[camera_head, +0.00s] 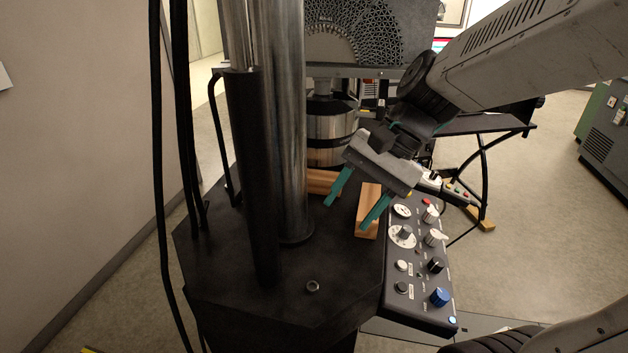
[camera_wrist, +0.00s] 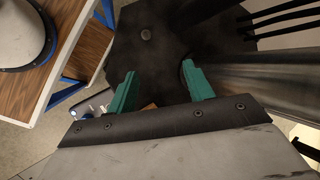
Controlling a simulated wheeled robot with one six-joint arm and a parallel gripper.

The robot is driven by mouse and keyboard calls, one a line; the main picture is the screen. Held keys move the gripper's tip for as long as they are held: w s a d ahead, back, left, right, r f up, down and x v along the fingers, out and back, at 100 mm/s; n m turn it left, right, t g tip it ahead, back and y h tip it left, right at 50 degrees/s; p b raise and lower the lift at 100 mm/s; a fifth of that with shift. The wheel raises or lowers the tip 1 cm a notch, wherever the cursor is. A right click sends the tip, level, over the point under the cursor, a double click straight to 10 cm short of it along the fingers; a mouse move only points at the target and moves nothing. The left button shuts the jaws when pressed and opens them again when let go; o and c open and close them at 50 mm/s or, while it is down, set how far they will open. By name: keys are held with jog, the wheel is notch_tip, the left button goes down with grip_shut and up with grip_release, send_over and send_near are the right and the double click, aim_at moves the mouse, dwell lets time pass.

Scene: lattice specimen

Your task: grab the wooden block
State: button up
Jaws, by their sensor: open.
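One wooden block (camera_head: 368,205) stands on the black machine base near the control panel. A second wooden block (camera_head: 323,182) lies farther back, beside the metal cylinder and partly hidden by the column. My gripper (camera_head: 346,215) is open, with its two green fingers pointing down over the base. In the head view one finger crosses in front of the nearer block and the other is left of it; I cannot tell how high they are. The wrist view shows the spread fingers (camera_wrist: 158,72) and a small wood-coloured sliver (camera_wrist: 149,106) between them, mostly hidden by the gripper body.
A thick steel column (camera_head: 280,130) rises left of the gripper. A control panel (camera_head: 418,260) with knobs borders the base on the right. The metal cylinder (camera_head: 332,135) stands behind. The front of the black base (camera_head: 270,295) is mostly clear, with one small ring.

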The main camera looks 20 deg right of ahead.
jog(key=w+d+f+m+t+y, duration=0.2)
jog(key=w+m+y, duration=0.2)
jog(key=w+m, duration=0.45)
jog(key=m+t, duration=0.5)
jog(key=m, duration=0.3)
send_near(311, 173)
jog(key=shift+w+f+n+y, duration=0.15)
jog(key=shift+f+n+y, duration=0.1)
jog(key=shift+y, duration=0.15)
jog(key=x, duration=0.7)
jog(key=shift+a+f, duration=0.2)
jog(key=c, duration=0.8)
